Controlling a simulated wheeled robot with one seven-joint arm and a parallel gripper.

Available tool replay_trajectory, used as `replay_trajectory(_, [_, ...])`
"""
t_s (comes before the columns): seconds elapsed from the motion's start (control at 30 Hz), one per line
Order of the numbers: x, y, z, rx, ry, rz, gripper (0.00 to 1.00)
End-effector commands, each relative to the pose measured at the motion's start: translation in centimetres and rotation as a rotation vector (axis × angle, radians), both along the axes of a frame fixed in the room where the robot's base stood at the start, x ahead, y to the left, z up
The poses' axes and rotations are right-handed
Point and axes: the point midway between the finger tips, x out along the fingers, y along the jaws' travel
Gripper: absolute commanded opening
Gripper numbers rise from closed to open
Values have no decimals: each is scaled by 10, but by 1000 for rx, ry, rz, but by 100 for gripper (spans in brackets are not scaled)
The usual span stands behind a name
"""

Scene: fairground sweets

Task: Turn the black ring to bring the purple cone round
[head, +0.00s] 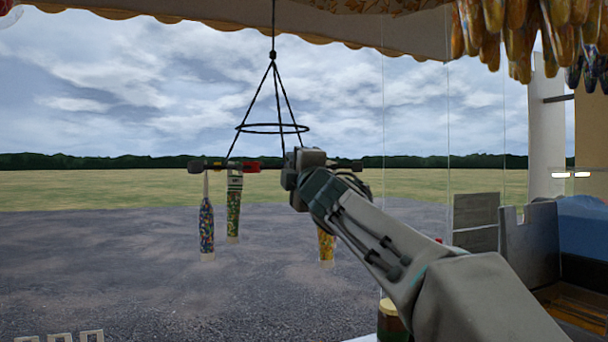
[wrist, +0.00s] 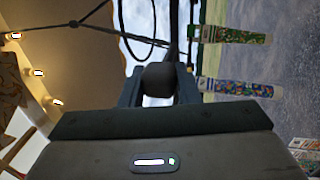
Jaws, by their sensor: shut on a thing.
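The black ring (head: 222,164) hangs level on cords under the awning and shows almost edge-on in the head view, with dark knobs on its rim. My gripper (wrist: 158,90) is shut on one dark round knob (wrist: 158,76), which shows between its fingers in the wrist view. In the head view, my gripper (head: 296,168) covers the ring's near middle. A blue speckled cone (head: 206,227) and a green speckled cone (head: 233,210) hang at the left. An orange-yellow cone (head: 326,246) hangs partly behind my arm. I see no clearly purple cone.
A thinner black hoop (head: 272,131) spreads the cords above the ring. Several orange cones (head: 500,35) hang at the upper right. A dark jar (head: 392,320) stands at the lower middle. Open air lies left of the ring.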

Motion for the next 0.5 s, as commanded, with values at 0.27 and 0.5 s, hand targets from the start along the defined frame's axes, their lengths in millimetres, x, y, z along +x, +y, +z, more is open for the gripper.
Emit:
replay_trajectory(0.27, [-5, 30, -3, -1, -1, 4, 20])
replay_trajectory(0.5, [-7, 41, -1, 0, 1, 2, 20])
